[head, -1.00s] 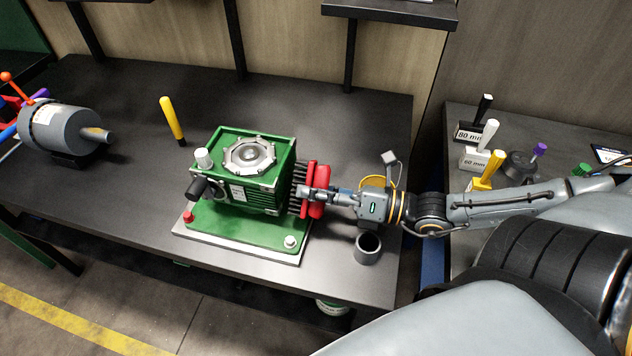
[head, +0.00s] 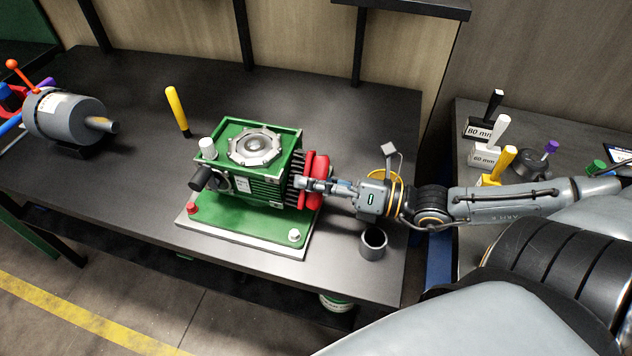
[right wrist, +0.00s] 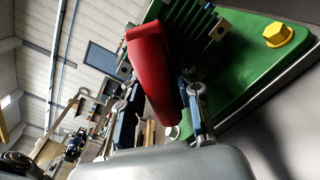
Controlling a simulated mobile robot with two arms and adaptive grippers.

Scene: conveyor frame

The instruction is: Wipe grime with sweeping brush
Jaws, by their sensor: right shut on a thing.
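A red sweeping brush (head: 316,174) with dark bristles is at the right side of a green gearbox (head: 262,188). Its bristles overlap the gearbox's finned side in the head view; I cannot tell whether they press on it. My right gripper (head: 312,187) is shut on the brush. In the right wrist view, the red brush handle (right wrist: 152,62) stands tilted between the fingers, close to the green gearbox (right wrist: 228,68). I cannot make out any grime on the gearbox. My left gripper is not in view.
The gearbox stands on a green and metal base plate (head: 285,243) on a dark table. A grey cup (head: 373,244) stands just below my right wrist. A yellow-handled tool (head: 177,108) and a grey motor (head: 68,118) are to the left. Labelled stands are on the right bench (head: 522,200).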

